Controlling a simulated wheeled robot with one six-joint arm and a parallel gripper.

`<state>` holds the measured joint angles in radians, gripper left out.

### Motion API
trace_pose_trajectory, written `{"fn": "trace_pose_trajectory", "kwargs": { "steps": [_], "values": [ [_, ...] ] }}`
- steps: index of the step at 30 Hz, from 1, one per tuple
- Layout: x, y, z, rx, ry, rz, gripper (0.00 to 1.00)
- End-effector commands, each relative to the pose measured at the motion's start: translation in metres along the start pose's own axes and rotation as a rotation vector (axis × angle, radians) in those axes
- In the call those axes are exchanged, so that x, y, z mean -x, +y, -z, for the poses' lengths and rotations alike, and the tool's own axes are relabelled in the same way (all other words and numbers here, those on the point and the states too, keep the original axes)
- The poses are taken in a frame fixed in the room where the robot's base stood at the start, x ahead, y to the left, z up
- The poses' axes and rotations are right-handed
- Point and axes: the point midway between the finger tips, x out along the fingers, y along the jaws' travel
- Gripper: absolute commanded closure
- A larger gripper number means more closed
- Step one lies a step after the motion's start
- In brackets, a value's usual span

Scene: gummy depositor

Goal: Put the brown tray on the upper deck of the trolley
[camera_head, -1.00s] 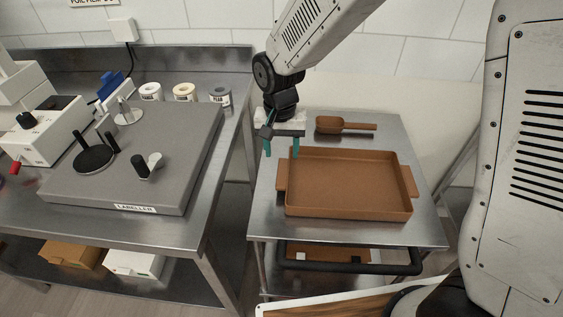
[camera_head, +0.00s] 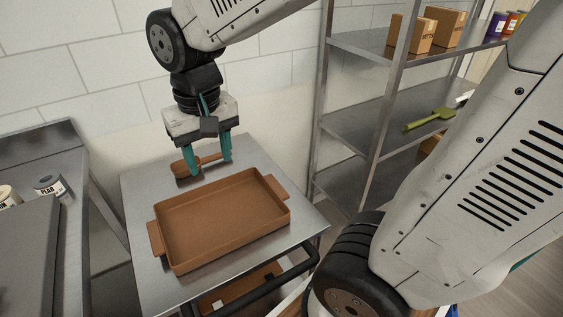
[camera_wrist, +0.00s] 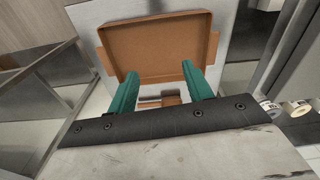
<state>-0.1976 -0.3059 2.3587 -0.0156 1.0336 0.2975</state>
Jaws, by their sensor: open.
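The brown tray (camera_head: 225,215) lies flat on the steel upper deck (camera_head: 138,195) of the trolley, with a handle tab at each end. It also shows in the wrist view (camera_wrist: 155,45), beyond the fingertips. My gripper (camera_head: 209,167) is open and empty, with teal fingers pointing down behind the tray's far edge. In the wrist view the fingers (camera_wrist: 159,70) are spread, apart from the tray.
The trolley's dark push bar (camera_head: 265,283) is in front, above a lower deck holding another brown item.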

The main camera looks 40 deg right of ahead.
Motion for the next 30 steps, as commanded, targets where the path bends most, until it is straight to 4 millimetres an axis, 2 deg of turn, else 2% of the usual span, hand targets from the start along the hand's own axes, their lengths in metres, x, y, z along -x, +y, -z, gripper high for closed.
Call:
{"fn": "trace_pose_trajectory", "kwargs": {
  "steps": [1, 6, 9, 12, 17, 30],
  "values": [
    [0.011, 0.016, -0.018, 0.004, 0.016, 0.004, 0.49],
    [0.028, 0.053, -0.073, 0.045, 0.041, 0.005, 0.49],
    [0.031, 0.065, -0.098, 0.066, 0.051, 0.003, 0.49],
    [0.032, 0.071, -0.114, 0.081, 0.056, 0.002, 0.49],
    [0.031, 0.073, -0.124, 0.09, 0.058, 0.001, 0.49],
    [0.031, 0.073, -0.123, 0.091, 0.058, 0.002, 0.49]
  ]
}}
